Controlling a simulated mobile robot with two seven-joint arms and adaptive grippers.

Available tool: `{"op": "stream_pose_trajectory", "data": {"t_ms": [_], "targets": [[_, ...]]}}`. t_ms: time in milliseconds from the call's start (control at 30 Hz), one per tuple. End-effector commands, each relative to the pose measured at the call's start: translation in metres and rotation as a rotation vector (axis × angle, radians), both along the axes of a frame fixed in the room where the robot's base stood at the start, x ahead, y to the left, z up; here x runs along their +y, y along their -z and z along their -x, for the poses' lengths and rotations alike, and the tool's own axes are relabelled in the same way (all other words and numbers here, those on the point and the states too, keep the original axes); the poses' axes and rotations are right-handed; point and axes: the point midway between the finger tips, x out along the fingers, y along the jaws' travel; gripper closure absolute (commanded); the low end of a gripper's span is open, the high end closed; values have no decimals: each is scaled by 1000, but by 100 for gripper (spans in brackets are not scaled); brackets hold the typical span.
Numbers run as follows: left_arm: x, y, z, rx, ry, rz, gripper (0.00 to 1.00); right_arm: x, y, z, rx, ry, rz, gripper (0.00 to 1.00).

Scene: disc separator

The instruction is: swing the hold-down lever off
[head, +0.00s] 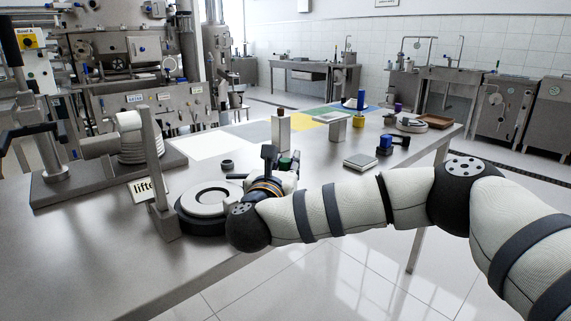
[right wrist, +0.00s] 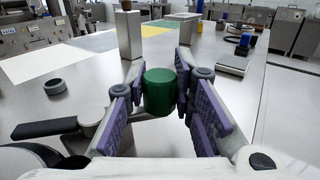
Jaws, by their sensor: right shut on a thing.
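My right gripper (head: 284,165) reaches in low over the table beside a round dark base with a pale ring (head: 207,203). In the right wrist view its purple-padded fingers (right wrist: 159,95) are shut on an upright green cylindrical knob (right wrist: 159,92). A dark flat arm (right wrist: 45,128) with a grey rounded end lies left of the fingers; it also shows beside the ring in the head view (head: 236,176). The joint between the green knob and this arm is hidden, so I cannot tell if they are one lever. My left gripper is not in view.
A grey block (head: 281,133), a flat plate (head: 360,161) and a blue-and-black device (head: 391,144) stand beyond the gripper. A small dark ring (head: 227,164) lies nearby.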

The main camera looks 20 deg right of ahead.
Motion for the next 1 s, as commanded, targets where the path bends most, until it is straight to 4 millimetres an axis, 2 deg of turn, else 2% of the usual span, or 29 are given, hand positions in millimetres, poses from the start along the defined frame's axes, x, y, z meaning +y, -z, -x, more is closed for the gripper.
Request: {"op": "stream_pose_trajectory", "data": {"t_ms": [133, 167, 233, 567, 833, 1000], "targets": [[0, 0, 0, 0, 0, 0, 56, -1, 1, 0, 1, 0, -1, 100], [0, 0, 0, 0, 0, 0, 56, -1, 1, 0, 1, 0, -1, 73], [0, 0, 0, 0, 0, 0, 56, -1, 1, 0, 1, 0, -1, 57], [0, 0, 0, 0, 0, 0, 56, 2, 0, 2, 1, -2, -1, 56], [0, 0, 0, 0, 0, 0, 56, 29, 1, 48, 2, -5, 0, 56], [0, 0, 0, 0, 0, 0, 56, 38, 0, 63, 1, -2, 0, 56]]}}
